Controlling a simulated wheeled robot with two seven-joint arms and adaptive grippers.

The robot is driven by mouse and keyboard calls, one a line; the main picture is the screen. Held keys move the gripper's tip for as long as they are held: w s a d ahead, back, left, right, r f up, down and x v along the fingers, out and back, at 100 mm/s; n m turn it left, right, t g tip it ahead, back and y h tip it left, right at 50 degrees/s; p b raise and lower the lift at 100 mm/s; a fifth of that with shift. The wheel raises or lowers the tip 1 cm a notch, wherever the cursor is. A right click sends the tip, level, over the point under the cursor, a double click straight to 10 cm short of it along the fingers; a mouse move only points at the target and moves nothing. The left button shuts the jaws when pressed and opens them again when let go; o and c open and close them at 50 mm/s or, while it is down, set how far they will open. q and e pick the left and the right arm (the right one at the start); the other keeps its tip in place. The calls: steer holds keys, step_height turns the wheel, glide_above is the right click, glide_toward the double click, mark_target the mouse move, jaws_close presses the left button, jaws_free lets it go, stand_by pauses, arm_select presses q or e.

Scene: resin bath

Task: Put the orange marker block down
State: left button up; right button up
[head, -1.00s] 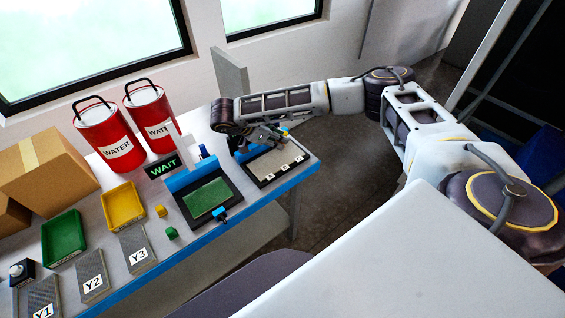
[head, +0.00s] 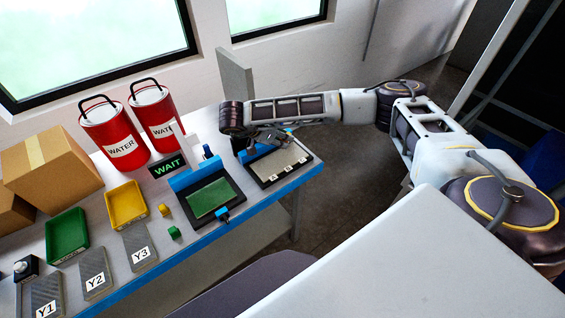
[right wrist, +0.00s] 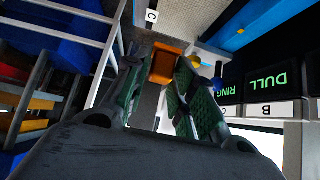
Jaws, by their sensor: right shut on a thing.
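The orange marker block (right wrist: 166,65) shows in the right wrist view between the green-padded fingers of my right gripper (right wrist: 165,85), which is shut on it. In the head view the right gripper (head: 276,138) is over the back part of the tray with lettered labels (head: 262,180), at the table's right end. The block is too small there to make out clearly. In the wrist view a label C (right wrist: 151,16) shows beyond the block. I cannot tell whether the block touches anything below. My left gripper is not in view.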

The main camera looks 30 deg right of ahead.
steer(key=shift+f, duration=3.1)
steer(key=shift+f, duration=0.1)
steer(key=shift+f+p, duration=0.4)
steer(key=shift+f, duration=1.4)
steer(key=shift+f, duration=0.1)
steer(key=o, duration=0.8)
steer(key=shift+c, duration=0.2)
steer(key=v, duration=0.8)
steer(key=shift+b, duration=0.4)
steer(key=shift+p+v, duration=0.35)
steer(key=shift+v, duration=1.75)
